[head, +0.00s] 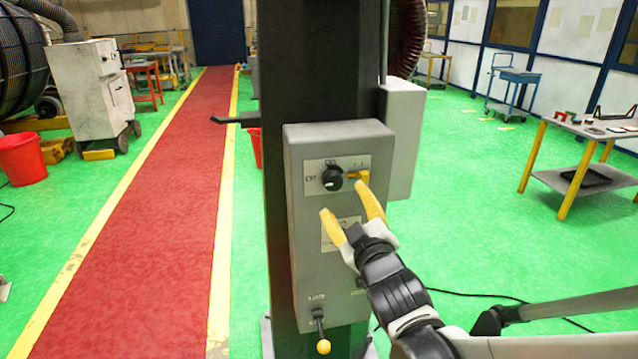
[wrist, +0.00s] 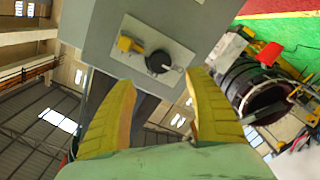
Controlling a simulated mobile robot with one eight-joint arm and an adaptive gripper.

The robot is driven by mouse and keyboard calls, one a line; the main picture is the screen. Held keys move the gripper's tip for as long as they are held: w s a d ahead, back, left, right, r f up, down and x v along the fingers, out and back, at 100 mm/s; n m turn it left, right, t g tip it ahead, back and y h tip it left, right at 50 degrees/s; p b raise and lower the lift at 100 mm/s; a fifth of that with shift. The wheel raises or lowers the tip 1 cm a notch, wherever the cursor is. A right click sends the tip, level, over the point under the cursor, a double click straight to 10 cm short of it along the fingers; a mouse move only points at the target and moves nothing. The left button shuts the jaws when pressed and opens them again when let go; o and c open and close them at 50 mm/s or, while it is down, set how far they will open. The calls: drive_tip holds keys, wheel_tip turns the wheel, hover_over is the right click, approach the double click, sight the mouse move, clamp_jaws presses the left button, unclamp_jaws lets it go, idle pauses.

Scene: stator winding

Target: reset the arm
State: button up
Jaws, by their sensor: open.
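My gripper (head: 345,205) has two yellow fingers and is open and empty. It is in front of the grey control box (head: 300,250) on a dark column. In the wrist view my gripper (wrist: 160,105) shows its fingers spread apart, with the box's upper panel beyond them. The black rotary knob (head: 331,179) and a yellow switch (head: 357,175) sit on that panel. They also show in the wrist view as the knob (wrist: 158,62) and the yellow switch (wrist: 130,44). In the head view one fingertip is close below the yellow switch; I cannot tell whether it touches.
A lever with a yellow ball (head: 323,346) hangs low on the box. A dark handle (head: 232,120) sticks out left of the column. A work table (head: 585,130) stands at the right and a red bucket (head: 22,160) at the left. The green floor between is mostly clear.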

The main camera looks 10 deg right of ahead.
drive_tip(key=shift+s, duration=0.9)
drive_tip(key=s+f+m+g, duration=0.4)
drive_tip(key=s+f+g, duration=0.1)
drive_tip(key=s, duration=0.4)
drive_tip(key=s+f+m+g, duration=0.4)
drive_tip(key=s+f+g, duration=0.1)
drive_tip(key=s, duration=0.4)
drive_tip(key=shift+f+g, duration=0.4)
drive_tip(key=shift+g, duration=0.1)
drive_tip(key=shift+d, duration=0.1)
